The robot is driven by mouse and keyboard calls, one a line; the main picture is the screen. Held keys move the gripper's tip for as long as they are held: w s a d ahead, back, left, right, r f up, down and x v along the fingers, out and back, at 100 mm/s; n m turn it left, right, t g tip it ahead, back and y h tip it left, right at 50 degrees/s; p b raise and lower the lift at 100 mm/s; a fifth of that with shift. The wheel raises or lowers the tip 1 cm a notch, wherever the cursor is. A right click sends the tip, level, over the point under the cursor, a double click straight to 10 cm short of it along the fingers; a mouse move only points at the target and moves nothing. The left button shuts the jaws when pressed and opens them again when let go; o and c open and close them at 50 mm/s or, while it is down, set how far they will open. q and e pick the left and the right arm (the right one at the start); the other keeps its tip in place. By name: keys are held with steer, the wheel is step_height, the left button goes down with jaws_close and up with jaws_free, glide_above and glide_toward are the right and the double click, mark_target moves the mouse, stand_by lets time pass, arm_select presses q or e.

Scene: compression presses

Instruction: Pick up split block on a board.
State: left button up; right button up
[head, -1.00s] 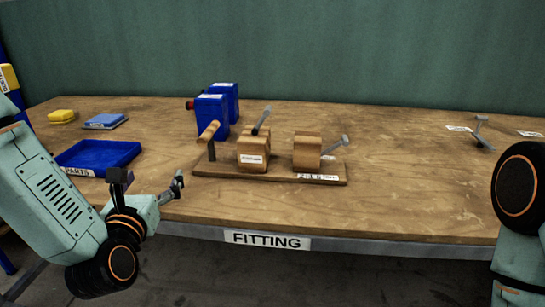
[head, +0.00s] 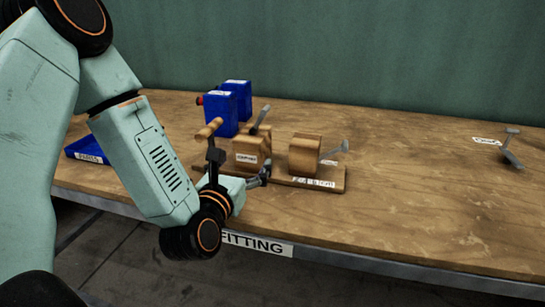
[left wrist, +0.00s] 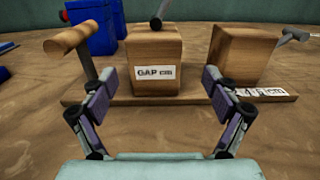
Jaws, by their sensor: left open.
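The split block on a board has two wooden blocks on a flat wooden board (head: 333,184). The left block (head: 245,149) bears a white label that reads "GAP" in the left wrist view (left wrist: 156,72). The right block (head: 304,154) stands apart from it, with a grey lever on its right. A wooden T-handle (head: 208,128) stands at the board's left end. My left gripper (head: 240,170) is open and empty in front of the board. In the left wrist view its fingers (left wrist: 160,100) spread either side of the left block's front, apart from it. My right gripper is out of view.
Two blue containers (head: 220,115) stand behind the board's left end. A blue tray (head: 85,148) lies at the left, partly behind my left arm. A grey lever-like piece (head: 511,145) stands at the far right.

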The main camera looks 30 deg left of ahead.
mark_target(251, 143)
arm_select(q)
steer(key=shift+w+a+r, duration=0.2)
steer(key=shift+w+a, duration=0.25)
steer(key=shift+w, duration=0.1)
steer(key=x, duration=0.5)
steer(key=shift+w+a+r+b, duration=0.15)
steer(key=shift+a+r+b, duration=0.05)
steer(key=shift+b, duration=0.1)
steer(key=shift+w+d+r, duration=0.1)
steer(key=shift+w, duration=0.1)
steer(key=shift+c, duration=0.4)
jaws_close()
steer(key=shift+w+r, duration=0.1)
